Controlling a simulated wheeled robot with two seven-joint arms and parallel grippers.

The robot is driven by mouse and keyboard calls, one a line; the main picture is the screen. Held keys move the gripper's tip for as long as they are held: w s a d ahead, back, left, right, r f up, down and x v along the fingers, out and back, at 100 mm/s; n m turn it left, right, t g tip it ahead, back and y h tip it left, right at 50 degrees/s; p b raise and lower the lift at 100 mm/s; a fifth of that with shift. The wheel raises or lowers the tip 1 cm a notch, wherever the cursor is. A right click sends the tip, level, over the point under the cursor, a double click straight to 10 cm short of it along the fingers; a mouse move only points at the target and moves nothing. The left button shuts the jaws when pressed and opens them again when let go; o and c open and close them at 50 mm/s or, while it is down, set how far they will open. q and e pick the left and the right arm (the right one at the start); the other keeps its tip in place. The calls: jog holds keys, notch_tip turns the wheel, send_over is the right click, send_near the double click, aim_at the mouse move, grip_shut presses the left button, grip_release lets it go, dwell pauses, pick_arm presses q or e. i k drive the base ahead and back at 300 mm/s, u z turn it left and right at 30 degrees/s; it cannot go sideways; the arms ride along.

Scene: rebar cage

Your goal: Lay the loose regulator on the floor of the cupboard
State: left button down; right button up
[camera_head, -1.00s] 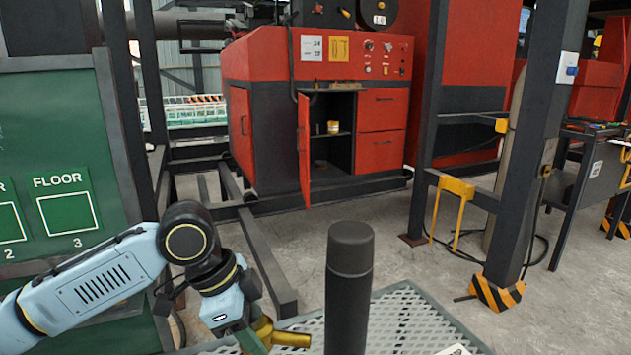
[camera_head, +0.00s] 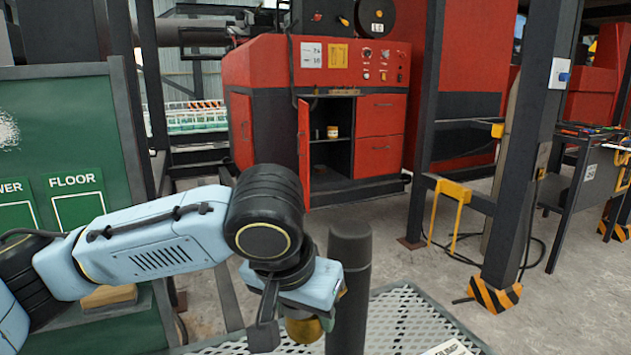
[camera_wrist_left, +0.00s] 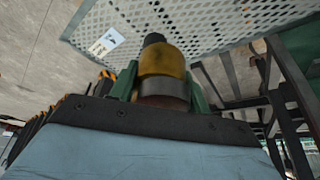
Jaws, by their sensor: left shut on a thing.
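The regulator (camera_wrist_left: 163,68) is a brass-yellow body with a grey metal collar and a dark end. My left gripper (camera_wrist_left: 160,90) is shut on it, with a green finger on either side in the left wrist view. My right gripper is not in view.
A black post (camera_head: 349,270) stands just right of my left wrist. A perforated metal platform (camera_head: 410,320) lies below. Dark floor beams, a yellow bracket (camera_head: 450,200) and a striped column foot (camera_head: 495,297) flank the concrete floor before the cupboard. A green board (camera_head: 50,150) is at left.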

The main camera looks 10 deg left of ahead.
aim_at(331, 177)
jog(key=k, duration=0.4)
jog(key=z, duration=1.85)
jog(key=i, duration=3.95)
jog(key=u, duration=2.9)
jog(key=i, duration=0.65)
